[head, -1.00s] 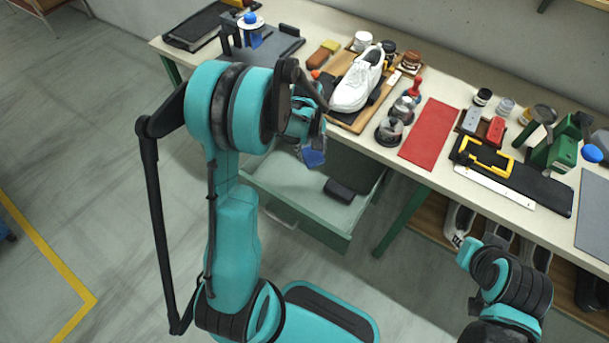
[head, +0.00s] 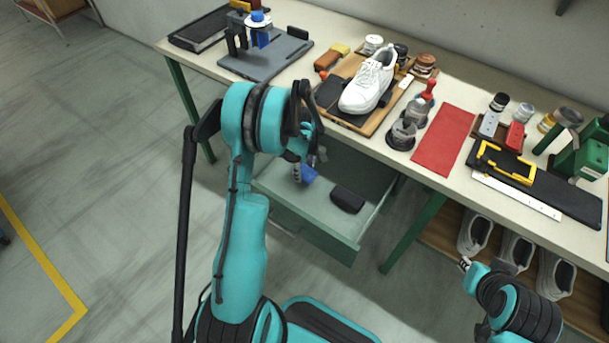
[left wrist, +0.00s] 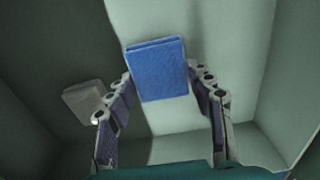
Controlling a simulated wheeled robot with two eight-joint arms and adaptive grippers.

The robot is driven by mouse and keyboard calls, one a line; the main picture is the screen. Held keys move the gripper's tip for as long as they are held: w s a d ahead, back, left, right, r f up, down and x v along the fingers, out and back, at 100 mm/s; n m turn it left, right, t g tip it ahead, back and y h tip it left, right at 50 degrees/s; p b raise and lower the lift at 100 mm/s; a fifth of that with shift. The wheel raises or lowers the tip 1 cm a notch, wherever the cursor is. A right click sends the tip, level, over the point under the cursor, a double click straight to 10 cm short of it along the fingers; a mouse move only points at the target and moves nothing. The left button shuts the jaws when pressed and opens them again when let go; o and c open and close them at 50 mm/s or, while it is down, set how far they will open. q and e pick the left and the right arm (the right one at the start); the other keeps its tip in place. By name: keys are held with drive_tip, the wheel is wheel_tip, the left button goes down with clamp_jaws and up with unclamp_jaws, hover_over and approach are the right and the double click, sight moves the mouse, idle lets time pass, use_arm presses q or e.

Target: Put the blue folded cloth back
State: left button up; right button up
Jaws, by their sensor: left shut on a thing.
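The blue folded cloth (head: 309,176) is in my left gripper (head: 303,168), over the open green drawer (head: 329,240) under the bench. In the left wrist view the cloth (left wrist: 158,70) is a flat blue block between the two fingers of the left gripper (left wrist: 162,88), which is shut on it. The drawer's pale inside (left wrist: 225,35) surrounds it there. I cannot tell whether the cloth touches the drawer floor.
A dark block (head: 347,199) lies in the drawer to the right of the cloth. The bench top (head: 335,30) above holds a white shoe (head: 368,82), a red mat (head: 444,139) and several tools and jars. Several shoes (head: 515,252) stand on the shelf below.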

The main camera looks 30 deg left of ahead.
use_arm(q)
drive_tip(key=shift+f, duration=0.95)
drive_tip(key=shift+r, duration=0.1)
drive_tip(key=o, duration=1)
